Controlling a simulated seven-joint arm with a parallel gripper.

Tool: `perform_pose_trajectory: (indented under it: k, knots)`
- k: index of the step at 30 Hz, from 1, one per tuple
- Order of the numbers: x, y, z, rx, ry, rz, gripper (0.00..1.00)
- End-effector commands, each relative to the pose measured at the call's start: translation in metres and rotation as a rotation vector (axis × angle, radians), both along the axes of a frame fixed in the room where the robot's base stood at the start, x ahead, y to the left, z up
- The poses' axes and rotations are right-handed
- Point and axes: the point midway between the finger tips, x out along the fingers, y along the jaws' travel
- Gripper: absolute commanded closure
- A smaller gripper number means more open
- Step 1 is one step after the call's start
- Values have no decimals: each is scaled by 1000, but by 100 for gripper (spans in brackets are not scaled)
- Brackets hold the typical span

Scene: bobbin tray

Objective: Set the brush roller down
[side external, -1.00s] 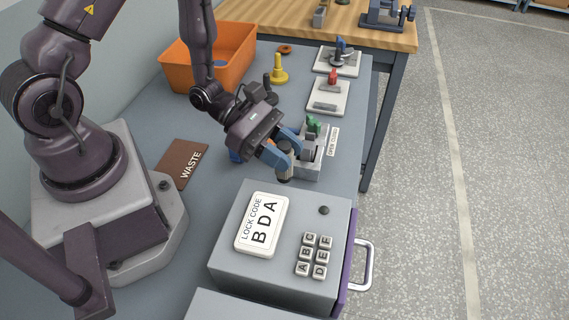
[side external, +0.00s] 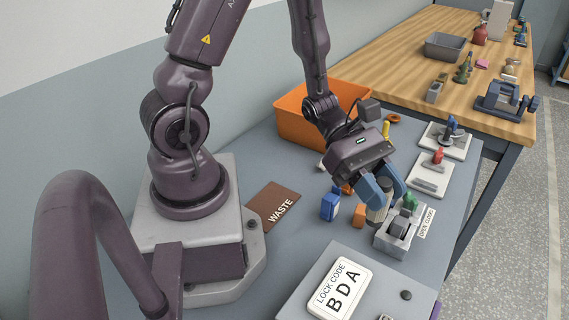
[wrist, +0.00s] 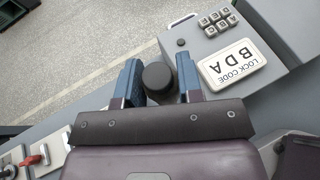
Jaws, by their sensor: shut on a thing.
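The fixture has a green part and an OPEN/CLOSED label. The roller's lower end is hard to make out, so I cannot tell whether it touches anything.
A grey lock-code box (side external: 300,300) stands in front. A blue box (side external: 330,207) and an orange block (side external: 359,216) are left of the roller. A brown WASTE mat (side external: 268,203), an orange bin (side external: 290,125) and a red-handled clamp (side external: 437,157) are farther off.

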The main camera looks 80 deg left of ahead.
Motion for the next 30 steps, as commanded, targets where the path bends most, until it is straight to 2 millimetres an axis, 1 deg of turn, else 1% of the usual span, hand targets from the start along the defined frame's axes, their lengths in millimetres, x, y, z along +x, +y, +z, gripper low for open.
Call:
perform_pose_trajectory:
  k: [5,8,11,14,17,20,21,23,26,27,29,30]
  knots:
    - [-19,0,-7,0,1,-190,90]
    - [-35,2,-13,-1,2,-336,90]
    - [-54,9,-20,-3,3,-517,90]
    - [-75,22,-28,-2,2,-723,90]
    - [-95,42,-36,-2,2,-938,90]
    - [-114,67,-42,-1,4,-1160,90]
    - [-120,78,-44,-3,3,-1250,90]
    - [-129,96,-47,-2,2,-1385,90]
    - [-140,131,-50,-1,3,-1611,90]
    - [-143,145,-50,-2,3,-1699,90]
    - [-146,167,-49,-1,3,-1832,90]
    - [-147,182,-48,-1,3,-1919,90]
